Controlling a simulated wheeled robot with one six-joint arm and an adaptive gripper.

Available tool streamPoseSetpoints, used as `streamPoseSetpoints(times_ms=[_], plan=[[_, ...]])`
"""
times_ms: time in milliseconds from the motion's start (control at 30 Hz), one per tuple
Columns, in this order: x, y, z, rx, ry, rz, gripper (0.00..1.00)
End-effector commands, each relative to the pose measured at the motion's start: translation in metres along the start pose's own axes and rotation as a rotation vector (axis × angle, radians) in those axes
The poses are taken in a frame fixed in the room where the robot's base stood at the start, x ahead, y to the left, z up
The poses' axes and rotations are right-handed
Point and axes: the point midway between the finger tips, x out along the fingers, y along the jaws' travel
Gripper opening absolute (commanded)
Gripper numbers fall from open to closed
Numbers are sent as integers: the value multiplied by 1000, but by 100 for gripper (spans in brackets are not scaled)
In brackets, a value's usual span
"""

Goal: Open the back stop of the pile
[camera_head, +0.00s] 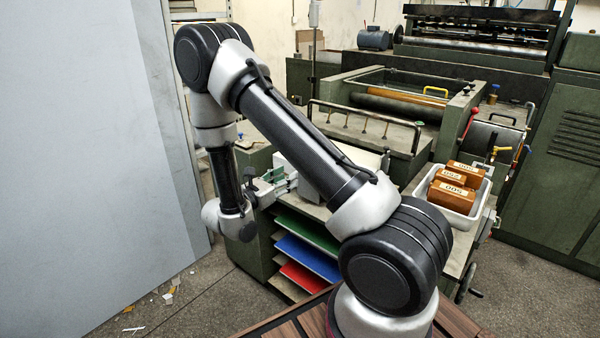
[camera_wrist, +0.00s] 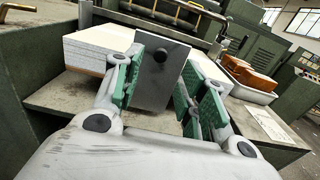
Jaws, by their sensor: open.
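In the wrist view the back stop (camera_wrist: 150,88) is an upright grey plate with a round dark knob (camera_wrist: 159,55) on its face. It stands against the near side of the pile (camera_wrist: 92,48), a stack of white-topped grey board showing on both sides of it. My gripper (camera_wrist: 161,68) is open, with one green-padded finger on each side of the plate. I cannot tell whether the pads touch it. In the head view my gripper (camera_head: 272,187) is at the near end of the feeder table, and my arm hides much of the pile.
A white tray (camera_head: 452,203) with several orange-brown blocks (camera_head: 455,180) stands to the right of the pile. Below the table are shelves with green, blue and red sheets (camera_head: 307,257). A metal bar frame (camera_head: 365,110) and green machinery stand behind. A grey panel (camera_head: 80,150) fills the left.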

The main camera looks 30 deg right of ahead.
Motion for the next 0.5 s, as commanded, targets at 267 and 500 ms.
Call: streamPoseSetpoints(times_ms=[267, 500], plan=[[47, -2, 0, 2, 1, -8, 41], [70, -2, 0, 1, 2, -5, 41]])
